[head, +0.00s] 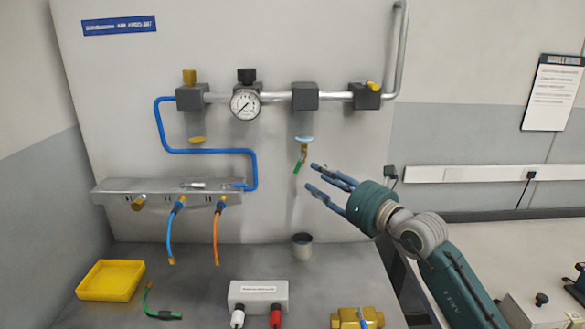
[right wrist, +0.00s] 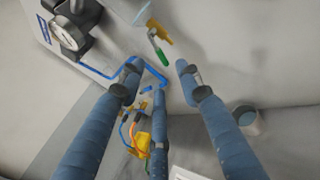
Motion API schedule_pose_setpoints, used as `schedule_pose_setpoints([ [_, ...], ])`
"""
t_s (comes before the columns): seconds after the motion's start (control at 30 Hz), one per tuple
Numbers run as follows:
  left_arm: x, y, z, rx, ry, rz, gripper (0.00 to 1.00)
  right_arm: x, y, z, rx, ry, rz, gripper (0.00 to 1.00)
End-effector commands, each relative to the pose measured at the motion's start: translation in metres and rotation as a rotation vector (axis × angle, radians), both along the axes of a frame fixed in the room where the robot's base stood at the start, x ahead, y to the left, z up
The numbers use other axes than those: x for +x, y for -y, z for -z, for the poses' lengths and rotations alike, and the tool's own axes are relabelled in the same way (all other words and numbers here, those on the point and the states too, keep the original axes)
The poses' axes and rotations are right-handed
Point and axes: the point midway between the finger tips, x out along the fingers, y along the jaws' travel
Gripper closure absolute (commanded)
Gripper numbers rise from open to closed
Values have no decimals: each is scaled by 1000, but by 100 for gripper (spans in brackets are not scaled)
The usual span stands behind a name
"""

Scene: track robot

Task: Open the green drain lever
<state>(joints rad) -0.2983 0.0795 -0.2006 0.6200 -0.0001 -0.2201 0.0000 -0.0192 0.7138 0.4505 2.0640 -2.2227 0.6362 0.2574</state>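The green drain lever (head: 296,168) hangs from a small brass valve (head: 304,151) below the light blue disc (head: 303,138) under a grey block on the pipe. In the right wrist view the green lever (right wrist: 161,57) lies just beyond the fingertips, near the gap between them. My right gripper (head: 311,176) comes from the right with its blue fingers spread, empty, just right of the lever. In the right wrist view my right gripper (right wrist: 159,75) shows three fingers apart; I see no clear contact with the lever. My left gripper is not in view.
A pressure gauge (head: 245,104) and a blue tube (head: 205,151) are left of the lever. A dark cup (head: 302,246) stands below it. A yellow tray (head: 110,280), a socket box (head: 258,295) and a brass valve body (head: 357,318) are on the bench.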

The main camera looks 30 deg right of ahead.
Motion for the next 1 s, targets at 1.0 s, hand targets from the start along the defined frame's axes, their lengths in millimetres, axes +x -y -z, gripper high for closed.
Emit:
schedule_pose_setpoints([
  [1.0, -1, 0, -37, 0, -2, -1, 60, 97, -8, 0, -1, -1, -3, 79],
])
